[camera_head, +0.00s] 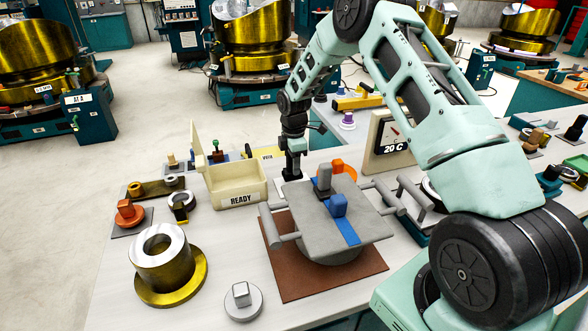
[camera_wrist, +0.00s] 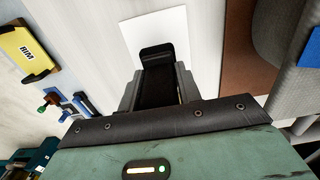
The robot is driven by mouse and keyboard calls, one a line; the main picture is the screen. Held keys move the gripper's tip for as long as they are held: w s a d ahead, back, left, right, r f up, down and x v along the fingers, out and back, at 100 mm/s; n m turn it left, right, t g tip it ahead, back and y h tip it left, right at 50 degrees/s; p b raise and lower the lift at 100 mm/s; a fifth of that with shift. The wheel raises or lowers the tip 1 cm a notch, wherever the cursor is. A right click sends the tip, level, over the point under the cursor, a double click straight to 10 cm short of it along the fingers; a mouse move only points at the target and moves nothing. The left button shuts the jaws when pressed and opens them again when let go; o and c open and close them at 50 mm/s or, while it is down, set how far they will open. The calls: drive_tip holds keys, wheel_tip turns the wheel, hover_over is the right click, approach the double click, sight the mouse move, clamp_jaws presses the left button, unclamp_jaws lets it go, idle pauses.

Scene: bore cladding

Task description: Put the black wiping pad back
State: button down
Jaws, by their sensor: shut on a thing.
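My gripper (camera_head: 292,160) points down beside the cream READY box, behind the grey plate. In the wrist view my gripper (camera_wrist: 157,88) is shut on the black wiping pad (camera_wrist: 157,68), with a grey finger on each side. The pad (camera_head: 291,174) shows as a dark block under the fingers in the head view. A white square (camera_wrist: 185,35) on the bench lies behind the pad in the wrist view. I cannot tell whether the pad touches it.
The READY box (camera_head: 240,190) stands close left of my gripper. The grey plate (camera_head: 310,222) with handles and blocks stands on a brown mat (camera_head: 290,278) in front. A yellow RIM box (camera_wrist: 27,50) lies nearby. An orange part (camera_head: 345,168) stands close right.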

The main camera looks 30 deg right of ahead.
drive_tip(key=shift+f+p, duration=0.4)
drive_tip(key=shift+f, duration=0.95)
drive_tip(key=shift+f, duration=0.2)
drive_tip(key=c, duration=1)
unclamp_jaws()
drive_tip(key=shift+o, duration=0.2)
